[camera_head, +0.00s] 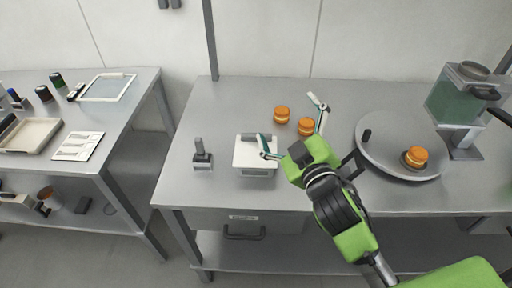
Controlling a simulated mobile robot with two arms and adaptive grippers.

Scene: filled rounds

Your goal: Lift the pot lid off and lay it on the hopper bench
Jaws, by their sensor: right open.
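My right gripper (292,127) is open, its two fingers spread wide above the middle of the grey metal bench (225,110). One orange round (306,126) shows between the fingers and another orange round (282,114) just beyond it; I cannot tell the height of the gripper over them. A hopper (455,100) with greenish see-through walls and a dark top stands at the right end of this bench. My left gripper is not in view.
A white scale-like device (250,155) sits left of the gripper, partly behind a finger. A small dark upright device (202,158) stands further left. A grey round plate (385,155) carries an orange round (417,155). A side table (130,125) holds trays. The bench's back left is clear.

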